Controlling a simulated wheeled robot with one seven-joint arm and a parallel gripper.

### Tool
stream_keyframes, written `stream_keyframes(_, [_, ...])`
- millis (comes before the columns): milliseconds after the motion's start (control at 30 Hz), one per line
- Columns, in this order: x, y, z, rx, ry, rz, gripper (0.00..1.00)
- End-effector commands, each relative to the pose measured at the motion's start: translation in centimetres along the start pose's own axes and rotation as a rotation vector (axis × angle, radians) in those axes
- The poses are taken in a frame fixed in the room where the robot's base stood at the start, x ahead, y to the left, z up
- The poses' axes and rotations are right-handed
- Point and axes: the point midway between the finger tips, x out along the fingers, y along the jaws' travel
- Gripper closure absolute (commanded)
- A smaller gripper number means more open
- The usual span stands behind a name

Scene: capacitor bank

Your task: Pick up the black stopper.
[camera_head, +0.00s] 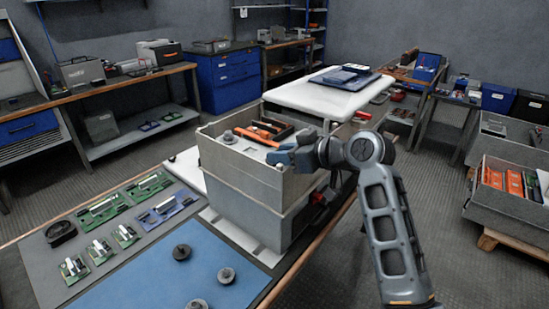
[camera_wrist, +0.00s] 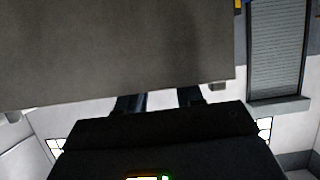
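Several dark round knobbed pieces are in the head view. A black one (camera_head: 182,252) lies on the blue mat, with greyer ones beside it (camera_head: 226,275) and at the bottom edge (camera_head: 197,304). Another grey one (camera_head: 229,137) is at the grey box's far left corner. I cannot tell for certain which is the black stopper; the one at the mat's back is darkest. My gripper (camera_head: 280,157) is at the grey box's right side, away from the mat. In the wrist view its two fingers (camera_wrist: 160,101) stand apart; a grey panel hides their tips. No stopper shows there.
The tall grey box (camera_head: 243,185) holds orange and dark items and stands between my arm and the blue mat (camera_head: 150,278). Green circuit boards (camera_head: 103,209) and a black ring-shaped piece (camera_head: 60,233) lie left of it.

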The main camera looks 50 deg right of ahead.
Motion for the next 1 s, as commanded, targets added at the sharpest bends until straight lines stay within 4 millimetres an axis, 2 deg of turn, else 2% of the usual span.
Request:
stream_keyframes(133, [0.0, 0.0, 0.0, 0.000, 0.000, 0.000, 0.65])
stream_keyframes(500, [0.0, 0.0, 0.0, 0.000, 0.000, 0.000, 1.00])
stream_keyframes(833, [-0.1, 0.0, -0.1, 0.000, 0.000, 0.000, 1.00])
stream_keyframes(1000, [-0.4, 0.0, -1.0, -0.002, 0.001, -0.002, 1.00])
